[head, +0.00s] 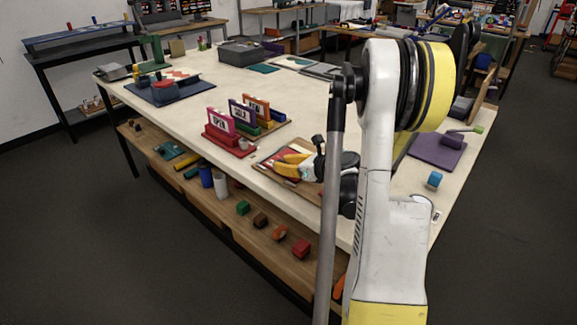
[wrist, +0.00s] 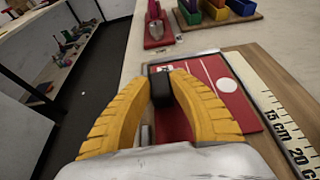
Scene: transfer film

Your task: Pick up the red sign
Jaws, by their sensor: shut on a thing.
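A flat red panel (wrist: 228,92) with a white disc and white lines lies on a wooden board, below my fingers in the wrist view. My gripper (wrist: 161,78), with yellow ribbed fingers, is shut on a small black block (wrist: 162,92) over this panel. I cannot tell whether the block is fixed to the panel. In the head view my gripper (head: 281,165) is low over the board near the table's front edge.
A ruler (wrist: 284,120) lies right of the red panel. The table's middle is clear.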

